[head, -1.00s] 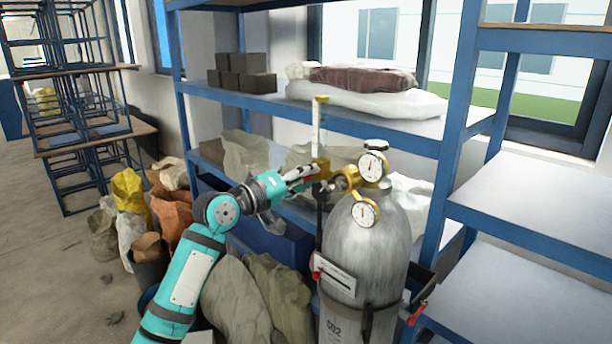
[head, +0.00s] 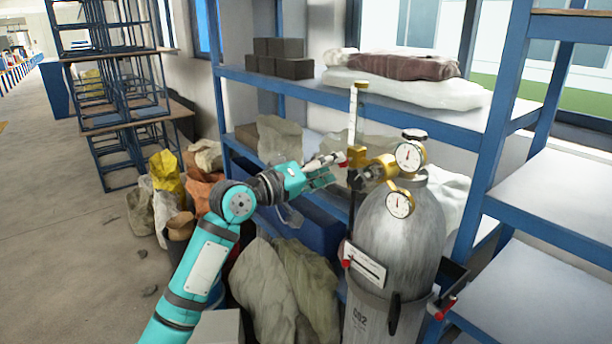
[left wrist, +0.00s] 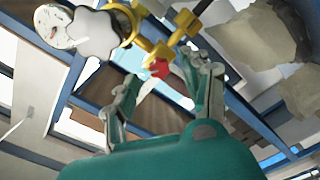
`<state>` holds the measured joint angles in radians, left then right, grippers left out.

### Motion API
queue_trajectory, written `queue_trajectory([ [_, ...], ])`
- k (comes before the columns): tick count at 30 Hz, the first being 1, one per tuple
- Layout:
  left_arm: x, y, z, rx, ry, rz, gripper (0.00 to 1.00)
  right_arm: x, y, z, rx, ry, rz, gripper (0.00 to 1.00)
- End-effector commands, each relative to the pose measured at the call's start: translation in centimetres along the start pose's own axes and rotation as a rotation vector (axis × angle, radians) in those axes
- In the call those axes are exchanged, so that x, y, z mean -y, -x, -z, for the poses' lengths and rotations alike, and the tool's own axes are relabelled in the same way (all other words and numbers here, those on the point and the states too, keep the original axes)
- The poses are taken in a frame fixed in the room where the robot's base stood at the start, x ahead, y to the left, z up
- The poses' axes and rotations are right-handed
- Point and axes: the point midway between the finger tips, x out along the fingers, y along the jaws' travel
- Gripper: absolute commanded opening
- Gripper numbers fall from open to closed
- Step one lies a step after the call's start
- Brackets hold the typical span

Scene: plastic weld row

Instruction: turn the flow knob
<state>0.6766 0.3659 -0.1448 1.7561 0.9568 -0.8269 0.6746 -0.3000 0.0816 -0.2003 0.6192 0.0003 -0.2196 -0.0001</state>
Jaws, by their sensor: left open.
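A grey gas cylinder (head: 402,232) stands upright with a brass regulator (head: 372,168) and two round gauges. A clear flow tube (head: 353,115) rises from the regulator. The small red flow knob (head: 341,158) is on the regulator's left side, and it also shows in the left wrist view (left wrist: 160,68). My left gripper (head: 332,168) is just left of the regulator. In the left wrist view the open gripper (left wrist: 165,78) has its fingers apart, with the red knob seen between them near the tips. I cannot tell whether a finger touches it. My right gripper is not in view.
A blue shelf rack (head: 300,92) with sacks and dark blocks stands behind the cylinder. Several sacks (head: 285,285) are on the floor below my arm. Another blue shelf (head: 560,200) is at right. The floor at far left is mostly clear.

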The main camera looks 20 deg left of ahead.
Motion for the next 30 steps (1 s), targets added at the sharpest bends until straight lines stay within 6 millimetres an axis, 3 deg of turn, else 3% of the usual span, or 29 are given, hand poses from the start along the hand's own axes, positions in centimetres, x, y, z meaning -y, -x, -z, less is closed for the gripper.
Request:
queue_trajectory([
  [6, 0.2, 4.8, 0.0, 0.001, -0.003, 0.005, 0.48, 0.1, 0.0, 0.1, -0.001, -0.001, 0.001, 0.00],
  [12, 0.2, 7.5, 0.0, 0.001, 0.000, 0.004, 0.48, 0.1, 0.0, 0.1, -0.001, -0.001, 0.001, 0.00],
  [26, 0.2, 8.2, 0.1, -0.004, -0.005, 0.002, 0.48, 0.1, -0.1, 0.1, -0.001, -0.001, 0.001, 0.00],
  [30, 0.1, 8.0, 1.7, -0.092, -0.096, 0.005, 0.48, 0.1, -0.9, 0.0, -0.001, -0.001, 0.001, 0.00],
])
